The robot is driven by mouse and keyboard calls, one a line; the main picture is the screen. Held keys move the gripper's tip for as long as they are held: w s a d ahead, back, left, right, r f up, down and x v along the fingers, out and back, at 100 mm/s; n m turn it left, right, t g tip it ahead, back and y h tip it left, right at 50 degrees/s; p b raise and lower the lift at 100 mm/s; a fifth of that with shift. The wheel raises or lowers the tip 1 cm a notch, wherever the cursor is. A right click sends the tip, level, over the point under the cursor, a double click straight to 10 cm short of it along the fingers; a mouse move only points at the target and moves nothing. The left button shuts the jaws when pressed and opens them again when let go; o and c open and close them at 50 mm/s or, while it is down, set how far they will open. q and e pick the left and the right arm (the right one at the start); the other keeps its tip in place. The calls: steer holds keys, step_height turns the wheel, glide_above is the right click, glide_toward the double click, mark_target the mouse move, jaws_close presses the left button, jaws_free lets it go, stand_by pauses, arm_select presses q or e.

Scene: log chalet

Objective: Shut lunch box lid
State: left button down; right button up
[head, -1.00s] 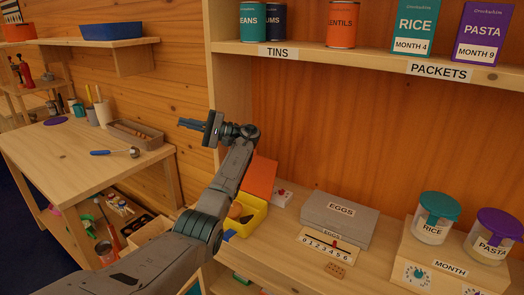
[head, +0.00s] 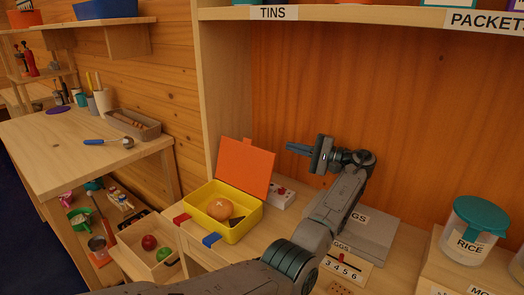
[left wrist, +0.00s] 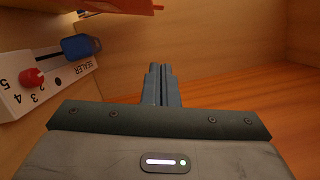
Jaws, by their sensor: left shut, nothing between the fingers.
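The lunch box (head: 236,233) is a yellow tub on the wooden counter, in the middle of the head view. Its orange lid (head: 245,167) stands open, tilted up at the back edge. A round brown bun and a darker item lie inside. A red tab (head: 181,220) and a blue tab (head: 211,240) show at its front. My left gripper (head: 290,147) is shut and empty, raised to the right of the lid and apart from it. In the left wrist view its shut fingers (left wrist: 160,83) point ahead, and an orange edge (left wrist: 115,5), likely the lid, shows at top left.
A white sealer unit (left wrist: 45,85) with red and blue knobs stands behind the box. The grey eggs box (head: 378,235) is partly hidden by my left arm. A shelf (head: 350,14) runs above. A jar labelled rice (head: 468,240) stands at right.

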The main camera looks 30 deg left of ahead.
arm_select(q)
steer(key=s+a+r+p, duration=0.1)
steer(key=s+a+p, duration=0.4)
steer(key=a, duration=0.5)
steer(key=shift+r+p, duration=0.25)
steer(key=shift+p, duration=0.45)
arm_select(e)
steer(key=s+r, duration=0.3)
steer(key=s, duration=0.1)
steer(key=shift+d+r, duration=0.1)
steer(key=shift+r, duration=0.2)
steer(key=shift+w+f, duration=0.1)
